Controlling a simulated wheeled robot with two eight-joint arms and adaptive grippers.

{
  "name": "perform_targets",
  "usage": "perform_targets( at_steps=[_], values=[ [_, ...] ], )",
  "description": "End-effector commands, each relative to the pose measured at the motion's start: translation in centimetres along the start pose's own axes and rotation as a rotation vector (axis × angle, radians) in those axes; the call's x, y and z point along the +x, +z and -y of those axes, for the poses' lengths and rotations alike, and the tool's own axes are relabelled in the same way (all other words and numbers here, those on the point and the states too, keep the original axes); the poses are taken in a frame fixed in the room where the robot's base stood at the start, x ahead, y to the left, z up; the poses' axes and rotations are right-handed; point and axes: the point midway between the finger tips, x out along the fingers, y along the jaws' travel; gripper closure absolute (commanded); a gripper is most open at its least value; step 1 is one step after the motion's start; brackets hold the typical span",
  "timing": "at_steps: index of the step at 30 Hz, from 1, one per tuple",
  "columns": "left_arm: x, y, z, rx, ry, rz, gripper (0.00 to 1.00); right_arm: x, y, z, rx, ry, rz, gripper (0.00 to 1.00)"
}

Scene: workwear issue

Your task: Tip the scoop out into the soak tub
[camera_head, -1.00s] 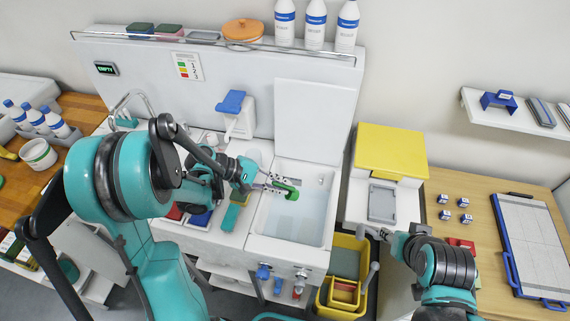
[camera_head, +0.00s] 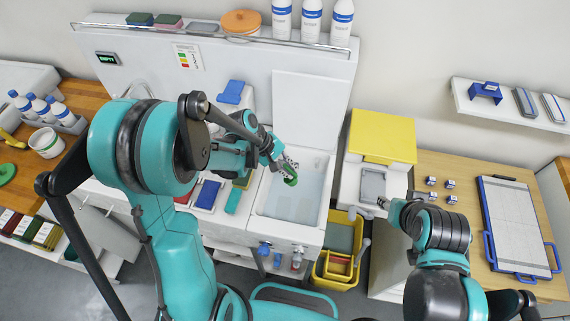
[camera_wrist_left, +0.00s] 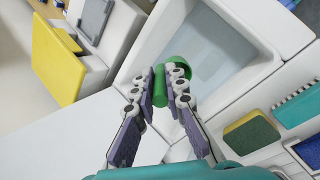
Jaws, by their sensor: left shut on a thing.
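My left gripper (camera_head: 282,168) is shut on the handle of a green scoop (camera_head: 291,180). It holds the scoop over the back part of the white soak tub (camera_head: 259,215), which has pale water in it.
A raised white lid (camera_head: 307,105) stands behind the tub. A yellow-lidded box (camera_head: 383,137) is to its right. Yellow bins (camera_head: 338,262) stand below on the right.

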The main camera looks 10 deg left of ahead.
Motion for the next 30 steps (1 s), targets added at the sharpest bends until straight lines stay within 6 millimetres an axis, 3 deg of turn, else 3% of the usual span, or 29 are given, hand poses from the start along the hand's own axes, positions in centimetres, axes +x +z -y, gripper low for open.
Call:
perform_targets(
  at_steps=[3,15,30],
  values=[
    [-0.3,0.7,-0.9,0.006,-0.068,-0.044,1.0,-1.4,-1.0,0.0,0.0,0.0,0.0,0.6],
    [2.1,1.8,-2.7,0.004,-0.39,-0.258,1.0,-0.9,-0.7,0.0,0.0,0.0,0.0,0.6],
    [2.1,1.9,-2.9,0.0,-0.426,-0.285,1.0,-0.9,-0.7,0.0,0.0,0.0,0.0,0.6]
  ],
)
